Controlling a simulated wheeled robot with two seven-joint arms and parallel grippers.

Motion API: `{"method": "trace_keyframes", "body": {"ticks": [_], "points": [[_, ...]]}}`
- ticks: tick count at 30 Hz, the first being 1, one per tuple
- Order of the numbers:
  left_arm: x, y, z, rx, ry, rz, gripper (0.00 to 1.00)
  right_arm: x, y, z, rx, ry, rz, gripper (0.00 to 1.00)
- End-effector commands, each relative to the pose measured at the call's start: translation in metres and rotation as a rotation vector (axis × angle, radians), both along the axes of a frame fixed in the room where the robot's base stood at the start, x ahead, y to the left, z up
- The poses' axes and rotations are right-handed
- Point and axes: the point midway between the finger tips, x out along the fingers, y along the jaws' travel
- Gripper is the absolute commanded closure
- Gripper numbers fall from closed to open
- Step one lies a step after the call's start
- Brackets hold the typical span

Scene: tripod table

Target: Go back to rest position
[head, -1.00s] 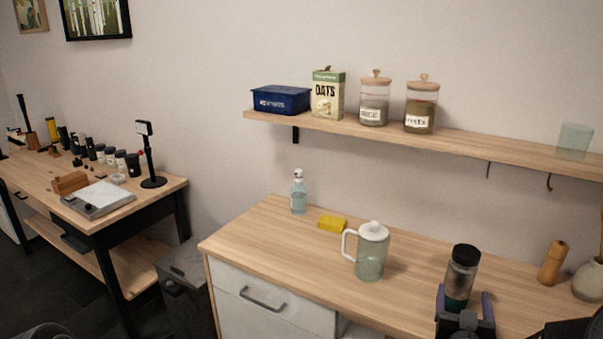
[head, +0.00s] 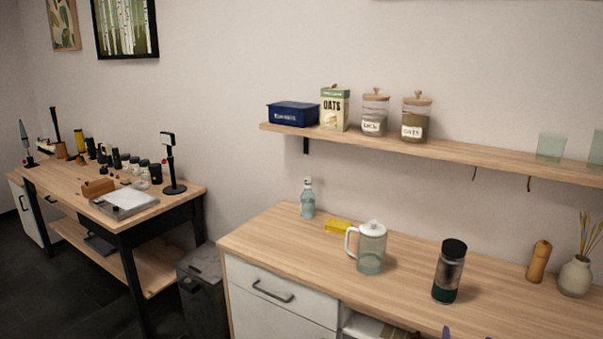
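A dark tumbler with a black lid (head: 449,272) stands upright on the wooden counter (head: 300,240). The purple fingertips of my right gripper (head: 467,337) just show at the bottom edge of the head view, below and in front of the tumbler. They are apart from each other and clear of it, with nothing seen between them. The rest of that gripper is out of frame. My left gripper is not in view.
A glass pitcher (head: 371,248), yellow sponge (head: 338,226) and bottle (head: 307,198) stand left of the tumbler. A pepper mill (head: 539,261) and vase (head: 575,277) stand to its right. A shelf (head: 450,151) with jars hangs above. A side table (head: 75,180) and bin (head: 203,290) are left.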

Motion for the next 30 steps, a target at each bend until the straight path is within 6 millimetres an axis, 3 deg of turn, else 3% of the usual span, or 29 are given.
{"method": "trace_keyframes", "body": {"ticks": [8,14,17,21,24,27,30], "points": [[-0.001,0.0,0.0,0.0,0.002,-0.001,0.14,-0.013,0.046,-0.075,0.189,0.198,0.077,0.21],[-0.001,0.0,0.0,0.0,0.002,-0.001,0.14,-0.044,0.116,-0.151,0.37,0.423,0.173,0.21],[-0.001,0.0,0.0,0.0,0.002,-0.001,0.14,-0.078,0.17,-0.197,0.479,0.594,0.241,0.21],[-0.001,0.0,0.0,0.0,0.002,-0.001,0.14,-0.147,0.248,-0.249,0.607,0.859,0.342,0.21],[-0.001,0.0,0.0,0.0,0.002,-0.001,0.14,-0.2,0.294,-0.272,0.658,1.029,0.41,0.21],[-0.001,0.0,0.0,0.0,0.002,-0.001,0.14,-0.242,0.325,-0.286,0.671,1.153,0.473,0.21],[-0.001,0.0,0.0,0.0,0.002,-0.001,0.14,-0.268,0.345,-0.294,0.66,1.218,0.521,0.21]]}}
